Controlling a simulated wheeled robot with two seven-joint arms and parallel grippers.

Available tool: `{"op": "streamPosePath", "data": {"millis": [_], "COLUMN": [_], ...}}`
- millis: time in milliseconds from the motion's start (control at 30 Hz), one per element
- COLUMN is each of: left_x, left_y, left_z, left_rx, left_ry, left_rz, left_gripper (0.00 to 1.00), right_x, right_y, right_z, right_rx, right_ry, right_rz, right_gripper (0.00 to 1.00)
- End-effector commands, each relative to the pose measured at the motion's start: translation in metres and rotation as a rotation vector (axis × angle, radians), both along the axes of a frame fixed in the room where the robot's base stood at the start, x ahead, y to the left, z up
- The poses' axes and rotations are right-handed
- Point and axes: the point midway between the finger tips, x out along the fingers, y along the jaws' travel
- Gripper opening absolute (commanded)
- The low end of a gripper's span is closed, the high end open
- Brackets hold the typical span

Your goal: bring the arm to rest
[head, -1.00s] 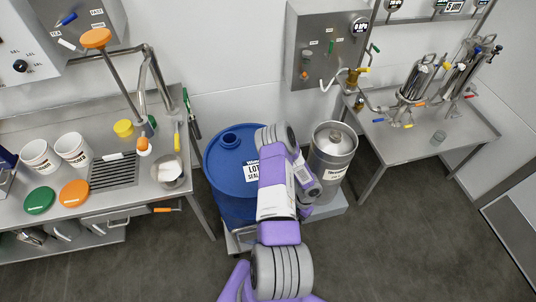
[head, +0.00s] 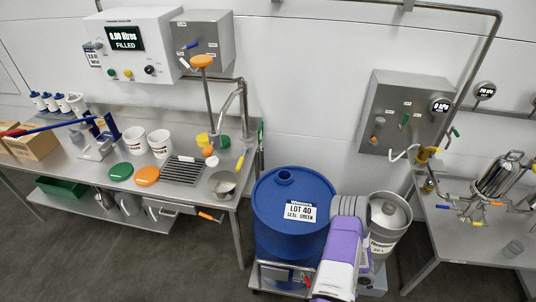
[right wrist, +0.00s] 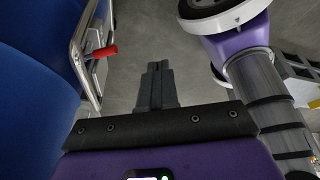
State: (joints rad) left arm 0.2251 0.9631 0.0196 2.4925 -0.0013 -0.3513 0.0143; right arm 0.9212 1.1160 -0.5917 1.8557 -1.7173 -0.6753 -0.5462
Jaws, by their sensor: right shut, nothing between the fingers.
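One of my purple and white arms (head: 338,255) rises from the bottom of the head view, in front of the steel keg and beside the blue drum. Its gripper is not visible in the head view. In the right wrist view my right gripper (right wrist: 154,82) is shut, its dark fingers together and empty, pointing over the grey floor. The gripper is apart from the drum and its trolley. My left gripper shows in neither current view.
The blue drum (head: 270,222) stands on a trolley (head: 262,279) with a red-tipped lever (right wrist: 104,52). A steel keg (head: 393,236) is at its right. Workbenches (head: 95,168) flank both sides. Grey floor (head: 130,262) is free at the lower left.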

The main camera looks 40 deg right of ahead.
Motion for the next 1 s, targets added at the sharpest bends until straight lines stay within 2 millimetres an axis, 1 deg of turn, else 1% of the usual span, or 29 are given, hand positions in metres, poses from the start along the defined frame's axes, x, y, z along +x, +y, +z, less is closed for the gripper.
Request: {"op": "streamPosePath", "data": {"millis": [33,167,267,333,367,400,467,500,567,600,667,700,800,900,1000], "left_x": [0.001,0.001,0.0,0.0,0.0,0.0,0.001,0.001,0.001,0.001,0.001,0.001,0.001,0.001,0.001], "left_y": [0.0,0.0,0.0,0.0,0.0,0.0,0.0,0.0,0.0,0.0,0.0,0.0,0.0,0.0,0.0], "left_z": [-0.001,-0.001,0.0,0.0,0.0,0.0,0.0,-0.001,-0.001,-0.001,0.0,0.0,0.0,-0.001,-0.001], "left_rx": [0.001,0.0,0.0,0.0,0.0,0.0,0.0,0.0,0.0,0.0,0.0,0.0,0.0,0.0,0.0], "left_ry": [-0.003,-0.002,-0.001,-0.001,-0.001,-0.001,-0.001,-0.001,-0.001,-0.001,-0.001,-0.001,-0.001,-0.001,-0.001], "left_rz": [0.0,0.0,-0.001,0.0,0.0,0.0,-0.001,-0.001,0.0,0.0,0.0,0.0,0.0,0.0,0.0], "left_gripper": [0.43,0.43,0.43,0.43,0.43,0.43,0.43,0.43,0.43,0.43,0.43,0.43,0.43,0.43,0.43], "right_x": [0.017,0.053,0.083,0.105,0.116,0.129,0.147,0.156,0.166,0.17,0.171,0.169,0.158,0.143,0.129], "right_y": [0.008,0.028,0.05,0.07,0.081,0.097,0.125,0.144,0.174,0.195,0.226,0.246,0.29,0.322,0.341], "right_z": [0.001,0.002,0.007,0.011,0.014,0.018,0.025,0.031,0.04,0.047,0.058,0.065,0.083,0.097,0.107], "right_rx": [0.005,0.015,0.034,0.056,0.068,0.087,0.118,0.14,0.17,0.189,0.211,0.223,0.235,0.227,0.214], "right_ry": [-0.012,-0.022,-0.024,-0.019,-0.014,-0.001,0.027,0.052,0.101,0.138,0.2,0.246,0.358,0.453,0.518], "right_rz": [-0.036,-0.16,-0.269,-0.361,-0.406,-0.47,-0.573,-0.642,-0.742,-0.805,-0.896,-0.952,-1.077,-1.169,-1.231], "right_gripper": [0.0,0.0,0.0,0.0,0.0,0.0,0.0,0.0,0.0,0.0,0.0,0.0,0.0,0.0,0.0]}}
